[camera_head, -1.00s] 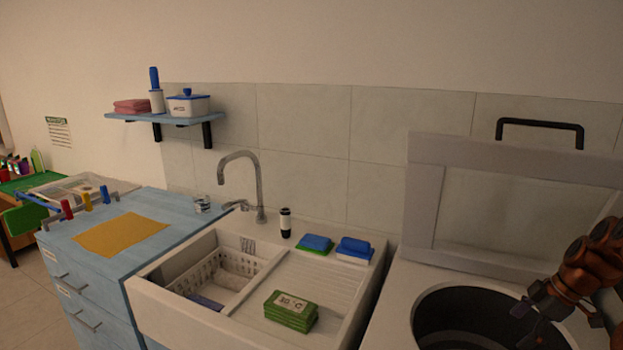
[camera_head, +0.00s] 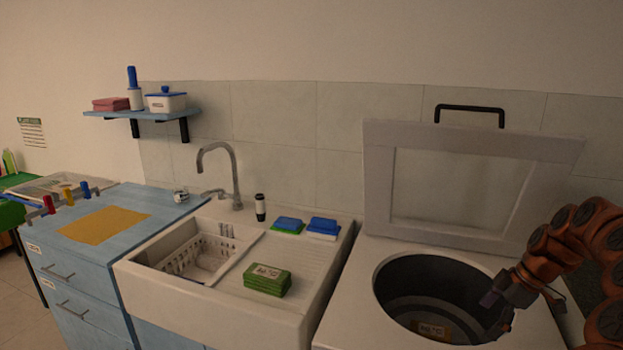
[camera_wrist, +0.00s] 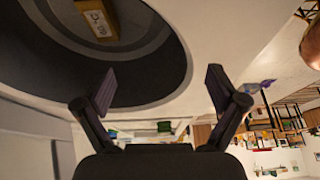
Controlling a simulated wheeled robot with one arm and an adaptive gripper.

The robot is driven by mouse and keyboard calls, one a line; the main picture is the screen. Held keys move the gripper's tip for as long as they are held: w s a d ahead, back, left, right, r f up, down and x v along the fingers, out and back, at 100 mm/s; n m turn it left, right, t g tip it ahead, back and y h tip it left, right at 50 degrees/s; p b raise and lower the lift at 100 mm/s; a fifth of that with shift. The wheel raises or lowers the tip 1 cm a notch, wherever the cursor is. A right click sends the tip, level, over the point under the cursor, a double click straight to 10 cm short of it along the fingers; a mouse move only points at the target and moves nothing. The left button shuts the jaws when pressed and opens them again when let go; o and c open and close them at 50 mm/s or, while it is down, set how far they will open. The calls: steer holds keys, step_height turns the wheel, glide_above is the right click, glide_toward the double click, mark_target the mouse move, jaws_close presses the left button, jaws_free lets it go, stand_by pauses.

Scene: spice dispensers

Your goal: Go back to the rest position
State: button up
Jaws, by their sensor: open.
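My gripper (camera_head: 497,312) is at the right side of the round dark opening (camera_head: 400,280) in the white top-loading unit, with its fingers overlapping the opening's right rim in the head view. In the wrist view my gripper (camera_wrist: 160,88) has its two fingers spread wide with nothing between them. A small brown box with a pale label (camera_head: 433,331) lies down inside the opening. It also shows at the top of the wrist view (camera_wrist: 97,18), apart from the fingers.
The unit's raised lid (camera_head: 470,135) stands behind the opening. To the left is a white sink (camera_head: 215,305) with a basket, green packs (camera_head: 267,279) and blue sponges (camera_head: 323,226). A blue cabinet (camera_head: 150,200) stands farther left, below a wall shelf (camera_head: 150,115).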

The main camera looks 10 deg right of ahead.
step_height(320, 180, up, 2)
steer(key=b, duration=0.2)
glide_above(438, 346)
steer(key=shift+r+m+g, duration=0.2)
steer(key=shift+m+g, duration=0.1)
steer(key=shift+g, duration=0.1)
steer(key=shift+m+g, duration=0.4)
steer(key=s+a, duration=0.1)
steer(key=a, duration=0.1)
steer(key=s+a+b, duration=0.1)
steer(key=s+a, duration=0.1)
steer(key=a, duration=0.1)
steer(key=shift+a+r, duration=0.15)
steer(key=shift+a, duration=0.2)
steer(key=s+a+f+m+g+h+b, duration=0.1)
steer(key=s+a+f+m+b, duration=0.15)
steer(key=s+a, duration=0.4)
steer(key=s+a+f+m+g+h+b, duration=0.1)
steer(key=s+a+f+m+h+b, duration=0.15)
steer(key=s, duration=0.65)
steer(key=s+f+m+b, duration=0.2)
steer(key=s+f+m, duration=0.45)
steer(key=s, duration=0.55)
step_height(438, 346, up, 15)
steer(key=p, duration=1.4)
steer(key=shift+w+a+h, duration=0.3)
steer(key=shift+w+h, duration=0.05)
steer(key=shift+w, duration=0.1)
steer(key=shift+f, duration=0.15)
steer(key=shift+c, duration=0.4)
